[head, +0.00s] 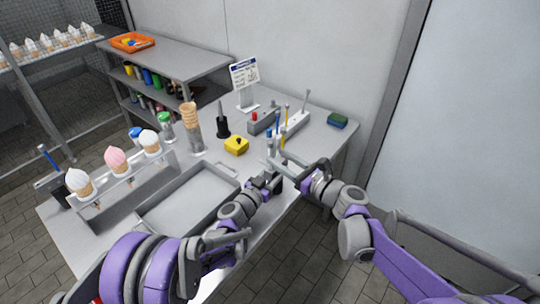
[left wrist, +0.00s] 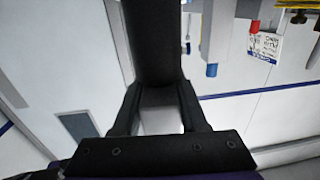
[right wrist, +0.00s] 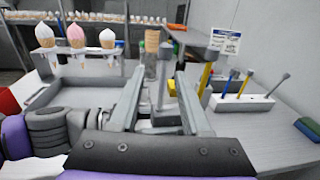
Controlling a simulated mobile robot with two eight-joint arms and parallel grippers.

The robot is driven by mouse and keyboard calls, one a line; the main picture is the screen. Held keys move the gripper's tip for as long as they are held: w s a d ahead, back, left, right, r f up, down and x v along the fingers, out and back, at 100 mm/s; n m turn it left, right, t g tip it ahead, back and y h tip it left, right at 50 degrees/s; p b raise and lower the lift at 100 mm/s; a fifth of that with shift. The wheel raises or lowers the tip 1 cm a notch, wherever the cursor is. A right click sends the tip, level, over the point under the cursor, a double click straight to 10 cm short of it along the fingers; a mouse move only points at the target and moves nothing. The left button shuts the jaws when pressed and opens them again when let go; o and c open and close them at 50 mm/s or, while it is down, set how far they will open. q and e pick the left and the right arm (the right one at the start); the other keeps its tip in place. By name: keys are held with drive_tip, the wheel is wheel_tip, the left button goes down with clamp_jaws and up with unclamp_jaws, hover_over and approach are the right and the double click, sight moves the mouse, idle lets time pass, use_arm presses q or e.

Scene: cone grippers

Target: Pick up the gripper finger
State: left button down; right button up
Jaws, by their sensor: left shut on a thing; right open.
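My left gripper (head: 268,182) is at the table's front edge. In the left wrist view, it is shut on a thick dark cylinder (left wrist: 156,45), whose full shape I cannot tell. My right gripper (head: 272,158) is open over the table's front right part. Its two long grey fingers (right wrist: 160,105) point away from me. A slim grey upright piece (right wrist: 163,75) shows between them in the right wrist view; I cannot tell if it is the gripper finger or touches my fingers. Blue-handled (head: 277,123) and yellow-handled (head: 287,112) tools stand close by.
A white block (head: 297,121) holds upright tools. A grey tray (head: 150,212) and a cone rack (head: 115,190) are at left. A green-blue block (head: 338,121) lies at right.

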drive_tip(key=x, duration=0.8)
drive_tip(key=shift+w+d, duration=0.2)
drive_tip(key=shift+w, duration=0.05)
clamp_jaws()
